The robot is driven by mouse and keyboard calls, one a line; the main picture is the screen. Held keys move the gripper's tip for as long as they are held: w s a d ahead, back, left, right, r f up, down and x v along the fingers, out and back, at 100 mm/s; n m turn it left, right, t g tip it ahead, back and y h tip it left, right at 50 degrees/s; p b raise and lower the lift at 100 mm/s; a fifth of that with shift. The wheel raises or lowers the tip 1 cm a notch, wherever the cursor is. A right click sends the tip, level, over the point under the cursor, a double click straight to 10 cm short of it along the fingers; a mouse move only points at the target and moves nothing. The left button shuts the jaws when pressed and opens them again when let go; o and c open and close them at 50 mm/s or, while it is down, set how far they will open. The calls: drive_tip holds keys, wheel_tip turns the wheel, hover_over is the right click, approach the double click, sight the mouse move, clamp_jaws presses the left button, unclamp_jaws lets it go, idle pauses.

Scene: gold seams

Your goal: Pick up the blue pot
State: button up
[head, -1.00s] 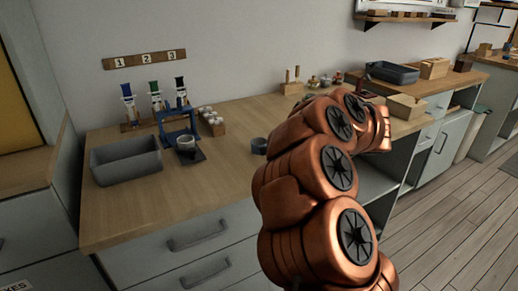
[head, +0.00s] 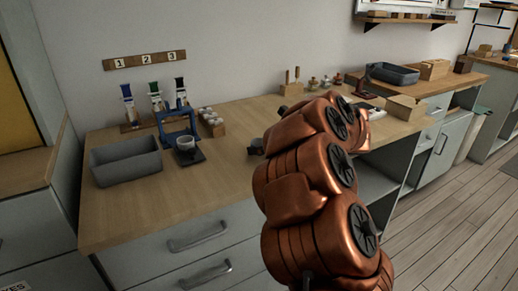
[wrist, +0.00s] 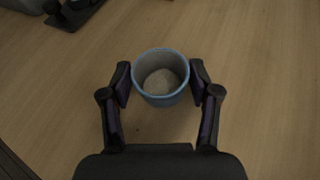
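The blue pot (wrist: 140,87) is a small round pot with a pale, grainy inside. It stands upright on the wooden bench in the wrist view. My gripper (wrist: 160,82) is around it, one fingertip close beside each side of the rim. The fingers look open; whether the pads touch the pot is hard to tell. In the head view my copper arm reaches over the bench, and the pot's place is a small dark shape at the arm's left edge, where pot and gripper cannot be told apart.
A grey bin (head: 125,162) stands at the bench's left. A blue stand (head: 177,129) with a pale cup (head: 185,143) is right of it. Several white pieces sit in a wooden block (head: 212,122). The bench (head: 225,180) is clear between the cup and my arm.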

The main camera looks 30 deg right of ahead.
drive_tip(key=c, duration=0.4)
drive_tip(key=shift+c, duration=0.2)
drive_tip(key=shift+r+p, duration=0.35)
drive_tip(key=shift+r, duration=1.5)
drive_tip(key=s+a, duration=0.3)
drive_tip(key=s, duration=0.4)
drive_tip(key=s+a+r, duration=0.1)
drive_tip(key=s+a, duration=0.3)
drive_tip(key=s, duration=0.3)
drive_tip(key=shift+s+r, duration=0.15)
drive_tip(key=shift+s, duration=0.1)
